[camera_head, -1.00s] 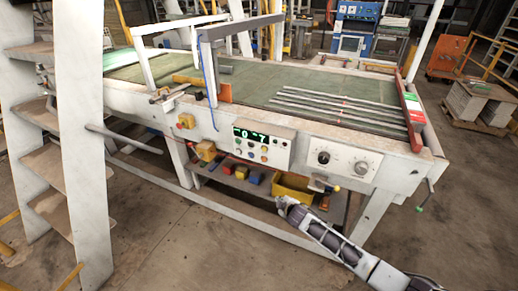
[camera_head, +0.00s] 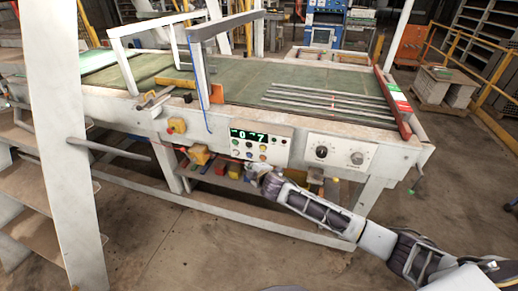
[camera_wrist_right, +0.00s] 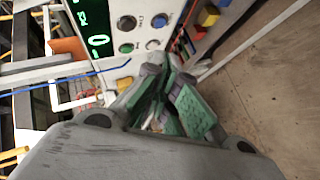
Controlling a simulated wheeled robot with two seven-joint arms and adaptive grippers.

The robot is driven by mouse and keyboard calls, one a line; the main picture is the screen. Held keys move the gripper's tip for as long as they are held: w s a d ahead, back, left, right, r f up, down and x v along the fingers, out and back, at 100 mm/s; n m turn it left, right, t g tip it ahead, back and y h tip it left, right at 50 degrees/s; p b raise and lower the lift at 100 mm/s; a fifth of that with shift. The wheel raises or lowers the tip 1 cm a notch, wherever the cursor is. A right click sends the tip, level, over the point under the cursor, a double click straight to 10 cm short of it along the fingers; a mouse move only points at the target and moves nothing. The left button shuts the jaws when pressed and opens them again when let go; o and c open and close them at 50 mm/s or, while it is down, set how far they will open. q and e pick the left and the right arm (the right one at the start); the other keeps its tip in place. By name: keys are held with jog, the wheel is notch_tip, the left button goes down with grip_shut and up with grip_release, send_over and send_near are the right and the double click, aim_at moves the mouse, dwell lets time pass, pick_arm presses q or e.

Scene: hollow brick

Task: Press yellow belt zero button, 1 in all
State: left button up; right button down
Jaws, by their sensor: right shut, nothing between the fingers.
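The white control panel (camera_head: 262,143) with a green lit display (camera_head: 248,134) is on the front of the belt table. Small round buttons sit below and beside the display; one looks yellowish (camera_head: 263,157), but its label is too small to read. My right gripper (camera_head: 262,174) is just below the panel in the head view, apart from the buttons as far as I can tell. In the right wrist view my right gripper (camera_wrist_right: 172,75) is shut and empty, with the panel's buttons (camera_wrist_right: 140,35) beyond its tips. No yellow button shows clearly there. My left gripper is out of view.
A yellow box with a red button (camera_head: 176,126) is left of the panel, with another yellow box (camera_head: 200,155) lower. A white knob panel (camera_head: 337,154) is to the right. A white post (camera_head: 62,130) stands at left. Bare floor (camera_head: 200,250) lies in front.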

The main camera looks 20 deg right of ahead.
aim_at(263, 148)
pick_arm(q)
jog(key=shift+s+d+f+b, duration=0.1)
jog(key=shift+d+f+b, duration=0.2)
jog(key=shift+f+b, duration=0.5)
pick_arm(e)
jog(key=shift+w+d, duration=0.85)
jog(key=shift+w, duration=0.35)
jog(key=shift+w+d, duration=0.8)
jog(key=shift+w, duration=0.45)
jog(key=shift+w+d, duration=0.85)
jog(key=shift+w, duration=0.35)
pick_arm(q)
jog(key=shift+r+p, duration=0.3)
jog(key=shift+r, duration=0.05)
pick_arm(e)
jog(key=shift+w+d+r, duration=0.1)
jog(key=shift+w+d, duration=0.35)
jog(key=shift+w, duration=0.2)
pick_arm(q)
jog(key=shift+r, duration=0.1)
pick_arm(e)
jog(key=shift+s+a, duration=0.1)
jog(key=shift+s, duration=0.1)
pick_arm(q)
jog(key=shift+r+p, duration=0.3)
jog(key=shift+p, duration=0.15)
pick_arm(e)
jog(key=shift+s+a, duration=0.35)
jog(key=shift+s, duration=0.15)
jog(key=shift+s, duration=0.1)
